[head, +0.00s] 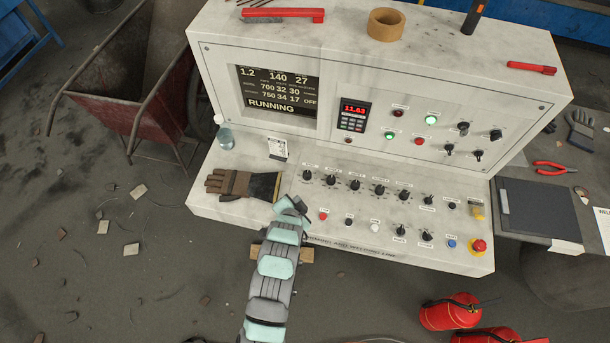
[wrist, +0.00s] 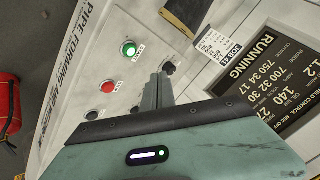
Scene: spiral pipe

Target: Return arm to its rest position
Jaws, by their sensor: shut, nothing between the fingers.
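My arm reaches up from the bottom of the head view to the front left edge of a pale control console (head: 290,224). My gripper (head: 302,208) is over the lower sloping panel, beside the glove's cuff. In the wrist view my gripper (wrist: 160,84) has its fingers together and empty. A lit green button (wrist: 128,48) and a red button (wrist: 107,87) are left of the fingers there. A black knob (wrist: 168,68) shows just past the fingertips; I cannot tell whether they touch it. The display screen (head: 279,91) reads RUNNING.
A brown work glove (head: 229,182) lies on the panel's left. Several black knobs (head: 355,185) and a red emergency stop (head: 479,245) line the panel. A red wheelbarrow (head: 130,105) stands left. Red fire extinguishers (head: 450,312) are at lower right. The lower left floor is open, with scattered debris.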

